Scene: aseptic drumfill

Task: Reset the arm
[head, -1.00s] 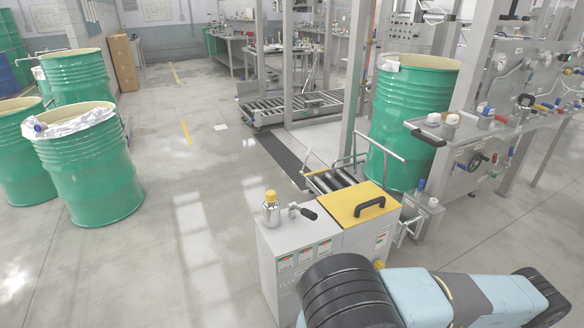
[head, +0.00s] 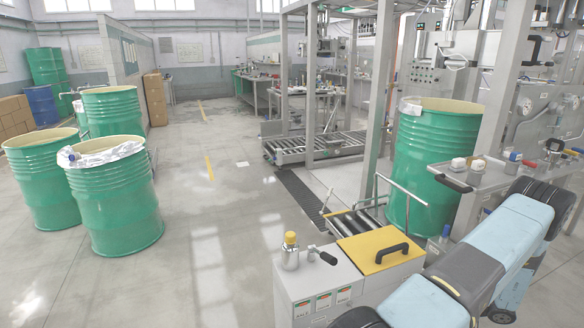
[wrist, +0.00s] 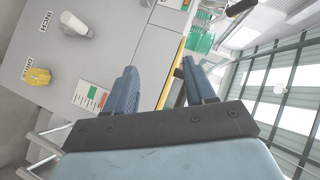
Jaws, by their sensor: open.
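My gripper (wrist: 162,82) shows in the wrist view with its two dark blue fingers apart and nothing visible between them. In the head view my light blue arm crosses the lower right, and the gripper itself is not seen there. The wrist view looks at a tilted scene, with a grey control panel (wrist: 128,40) at the left beyond the fingers. The panel carries a yellow knob (wrist: 37,77), a white knob (wrist: 73,24) and a coloured label (wrist: 90,96). No contact between the fingers and the panel can be made out.
A grey cabinet (head: 310,282) with a yellow lid (head: 380,246) and a bottle-like fitting (head: 290,252) stands close ahead. A green drum (head: 433,160) stands behind it by the filling machine. Several green drums (head: 112,205) stand left. The floor (head: 215,215) between is clear.

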